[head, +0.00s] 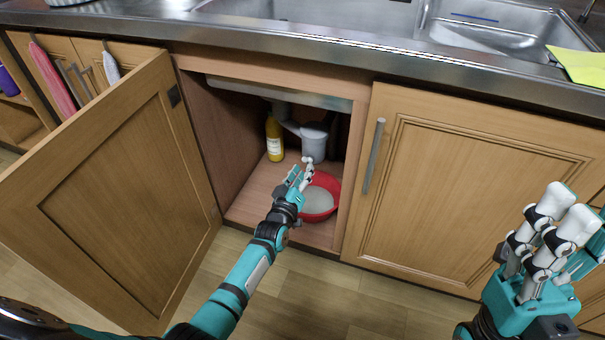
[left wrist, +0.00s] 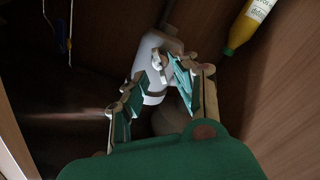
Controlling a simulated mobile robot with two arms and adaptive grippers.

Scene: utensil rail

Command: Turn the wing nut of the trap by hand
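The trap (head: 314,142) is a white cup-shaped body on pipework inside the open cabinet under the sink. In the left wrist view the trap (left wrist: 154,82) is a pale cylinder ahead of my fingers. I cannot clearly pick out its wing nut, which the fingertips may hide. My left gripper (head: 308,168) reaches into the cabinet, just below the trap in the picture. In its wrist view the left gripper (left wrist: 150,77) has its fingers apart, with the trap behind them; contact cannot be told. My right gripper (head: 566,208) is open and empty, outside the cabinet at right.
A red bowl (head: 331,186) stands on the cabinet floor below the trap. A yellow bottle (head: 274,143) stands left of it and also shows in the wrist view (left wrist: 246,27). The cabinet door (head: 115,190) is swung open at left; the right door (head: 480,180) is shut.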

